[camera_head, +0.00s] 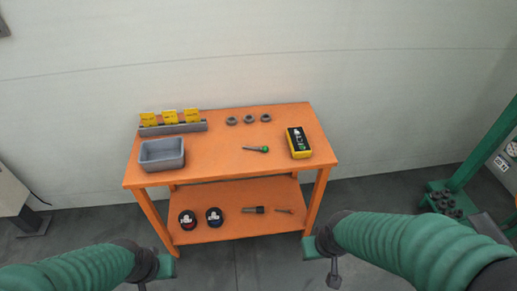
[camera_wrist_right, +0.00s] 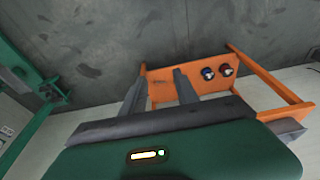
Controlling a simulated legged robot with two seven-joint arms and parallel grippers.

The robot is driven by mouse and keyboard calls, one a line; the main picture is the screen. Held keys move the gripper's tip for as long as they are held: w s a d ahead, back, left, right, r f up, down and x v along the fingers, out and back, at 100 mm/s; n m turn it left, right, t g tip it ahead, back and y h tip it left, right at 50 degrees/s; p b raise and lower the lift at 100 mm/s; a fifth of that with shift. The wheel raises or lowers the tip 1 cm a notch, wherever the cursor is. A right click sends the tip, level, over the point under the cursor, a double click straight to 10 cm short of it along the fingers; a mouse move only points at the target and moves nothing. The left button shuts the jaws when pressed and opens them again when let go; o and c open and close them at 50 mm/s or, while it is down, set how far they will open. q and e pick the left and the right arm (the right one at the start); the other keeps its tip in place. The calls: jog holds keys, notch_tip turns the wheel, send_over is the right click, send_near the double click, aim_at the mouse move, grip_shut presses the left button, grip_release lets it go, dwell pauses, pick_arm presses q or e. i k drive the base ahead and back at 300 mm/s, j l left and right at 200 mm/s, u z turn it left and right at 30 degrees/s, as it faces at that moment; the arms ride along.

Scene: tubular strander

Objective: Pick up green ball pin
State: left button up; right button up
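The green ball pin (camera_head: 256,149) lies flat on the top of the orange table (camera_head: 222,160), right of the middle. Its dark shaft points left and its green ball end points right. My right gripper (camera_head: 333,276) is low in front of the table, well apart from the pin. In the right wrist view its two grey fingers (camera_wrist_right: 160,82) stand apart with nothing between them. My left gripper (camera_head: 143,283) is at the bottom edge left of the table, partly cut off, and its opening cannot be made out. The pin cannot be made out in the right wrist view.
A yellow-black device (camera_head: 298,142) sits right of the pin, and several grey rings (camera_head: 248,119) behind it. A grey bin (camera_head: 162,154) and a rack with yellow tags (camera_head: 172,127) are at left. The lower shelf (camera_head: 234,228) holds two round containers and two small tools.

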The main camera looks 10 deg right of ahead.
aim_at(265, 149)
jog(key=i+l+u, duration=0.7)
jog(key=l, duration=0.25)
jog(key=i+l+u, duration=0.2)
jog(key=l, duration=0.2)
jog(key=i+l+u, duration=0.1)
jog(key=l+u, duration=0.15)
jog(key=l, duration=0.2)
